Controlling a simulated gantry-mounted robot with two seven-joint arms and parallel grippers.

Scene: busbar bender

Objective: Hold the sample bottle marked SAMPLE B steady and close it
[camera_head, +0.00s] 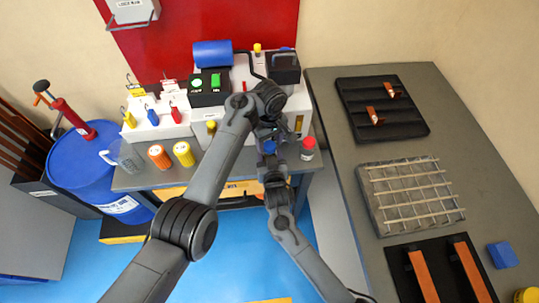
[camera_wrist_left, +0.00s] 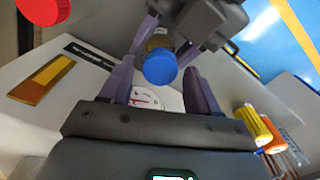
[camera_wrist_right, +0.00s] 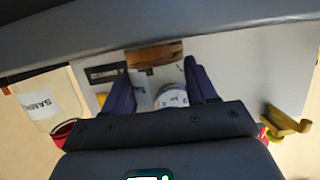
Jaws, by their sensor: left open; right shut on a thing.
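A small amber bottle (camera_wrist_left: 157,42) with a blue cap (camera_wrist_left: 160,67) is in the left wrist view; the cap also shows in the head view (camera_head: 270,146). The cap sits at the bottle's end; I cannot tell how tightly. My right gripper (camera_wrist_left: 165,40) is shut on the amber bottle, and its fingers also show in the right wrist view (camera_wrist_right: 158,68). My left gripper (camera_wrist_left: 156,84) is open and empty, its fingers either side of the cap's near end, apart from it. The bottle's label is too small to read.
A red-capped bottle (camera_head: 307,150) stands at the bench's right; its label (camera_wrist_right: 38,104) reads partly "SAMPLE" in the right wrist view. Orange (camera_head: 158,155) and yellow (camera_head: 184,153) cylinders stand at the bench front. A grey table (camera_head: 330,130) with trays is at right.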

